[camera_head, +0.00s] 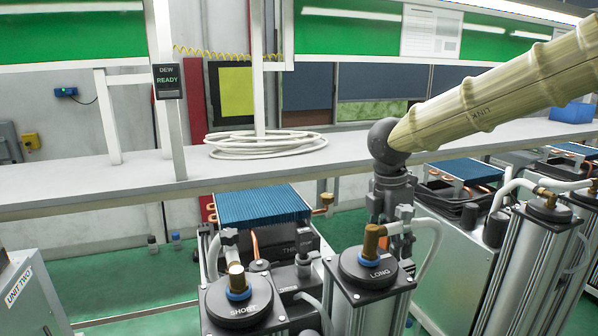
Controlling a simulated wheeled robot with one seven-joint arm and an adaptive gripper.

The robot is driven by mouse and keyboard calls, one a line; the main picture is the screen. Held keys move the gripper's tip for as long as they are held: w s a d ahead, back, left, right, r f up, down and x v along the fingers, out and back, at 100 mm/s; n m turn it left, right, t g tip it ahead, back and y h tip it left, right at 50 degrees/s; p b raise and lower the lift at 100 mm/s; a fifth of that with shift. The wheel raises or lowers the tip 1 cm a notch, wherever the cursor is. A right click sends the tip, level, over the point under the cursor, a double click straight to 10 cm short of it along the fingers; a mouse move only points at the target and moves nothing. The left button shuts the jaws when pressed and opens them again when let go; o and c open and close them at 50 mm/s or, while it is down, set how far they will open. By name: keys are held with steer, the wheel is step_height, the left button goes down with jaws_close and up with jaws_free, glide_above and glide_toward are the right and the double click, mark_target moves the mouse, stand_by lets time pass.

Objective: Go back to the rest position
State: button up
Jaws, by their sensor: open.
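My arm, with a bamboo-like cover, reaches in from the upper right. My gripper (390,220) hangs from its dark wrist, pointing down over the right side of the LONG column. Its fingers are open and lie beside the brass fitting and white hose on that column; I cannot tell whether they touch. The black cap marked LONG (366,268) tops a silver column. To its left stands a column with a black cap marked SHORT (240,300), with its own brass fitting and blue ring.
A blue finned cooler (263,204) stands behind the columns. A grey shelf (120,184) runs across the back, holding coiled white hose (262,148) and a post with a DEW READY display (168,80). Another silver column (530,255) stands at right. Green floor shows at left.

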step_height(320, 180, down, 2)
steer(key=shift+f+b, duration=0.15)
steer(key=shift+b, duration=0.45)
steer(key=shift+a+r+b, duration=0.15)
steer(key=shift+r+b, duration=0.1)
steer(key=shift+r, duration=0.85)
steer(key=shift+a+r+b, duration=0.1)
steer(key=shift+r+b, duration=0.1)
steer(key=shift+r, duration=0.9)
